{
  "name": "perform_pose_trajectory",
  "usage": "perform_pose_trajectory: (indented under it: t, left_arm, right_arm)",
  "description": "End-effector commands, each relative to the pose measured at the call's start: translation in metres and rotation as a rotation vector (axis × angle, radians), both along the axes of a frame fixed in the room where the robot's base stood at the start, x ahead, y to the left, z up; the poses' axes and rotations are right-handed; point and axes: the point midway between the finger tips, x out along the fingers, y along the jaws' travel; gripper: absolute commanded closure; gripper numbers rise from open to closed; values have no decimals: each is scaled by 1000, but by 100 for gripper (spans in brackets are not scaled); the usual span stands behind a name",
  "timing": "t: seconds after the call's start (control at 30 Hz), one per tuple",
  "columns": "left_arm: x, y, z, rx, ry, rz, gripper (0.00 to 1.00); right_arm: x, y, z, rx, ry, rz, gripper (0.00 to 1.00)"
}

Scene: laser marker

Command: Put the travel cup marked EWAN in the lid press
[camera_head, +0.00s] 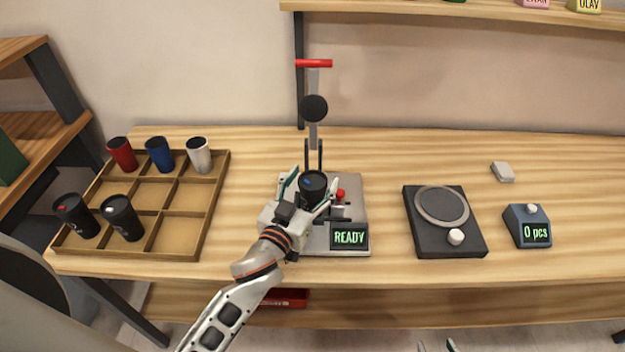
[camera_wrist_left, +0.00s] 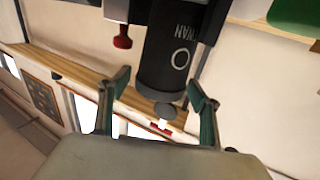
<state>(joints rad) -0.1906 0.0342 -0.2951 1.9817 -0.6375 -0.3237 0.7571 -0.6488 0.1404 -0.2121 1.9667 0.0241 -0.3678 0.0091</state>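The black travel cup (camera_head: 313,187) stands upright at the lid press, beneath its raised ram. In the left wrist view the cup (camera_wrist_left: 170,58) shows white lettering, readable as "WAN", and a ring mark. My left gripper (camera_head: 307,196) has its fingers spread on either side of the cup. In the left wrist view, the fingers (camera_wrist_left: 160,92) look apart from the cup wall. The lid press (camera_head: 352,205) has a grey base, a red-handled lever standing up and a display reading "READY". Only the fingertips of my right gripper (camera_head: 435,346) show at the bottom edge, spread apart.
A wooden compartment tray (camera_head: 187,212) at left holds two black cups (camera_head: 97,217) in front and red, blue and white cups behind. A dark round-plate device (camera_head: 470,245), a counter reading "0 pcs" (camera_head: 525,228) and a small pale block (camera_head: 502,172) sit at right.

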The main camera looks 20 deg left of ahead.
Motion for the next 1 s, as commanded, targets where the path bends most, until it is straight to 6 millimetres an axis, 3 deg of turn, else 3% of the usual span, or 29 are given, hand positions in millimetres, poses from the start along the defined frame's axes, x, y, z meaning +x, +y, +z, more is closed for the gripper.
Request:
perform_pose_trajectory:
  t: [0.27, 0.7, 1.0]
  left_arm:
    - [-6, 0, 2, -1, 1, 0, 37]
    - [-84, 10, 0, -3, 3, 1, 37]
    - [-116, 13, 2, 0, 0, 0, 37]
  right_arm:
    - [0, 0, 0, 0, 1, -1, 60]
    - [-3, 0, -14, -1, 11, -1, 60]
    - [-4, 0, -18, -1, 13, 0, 60]
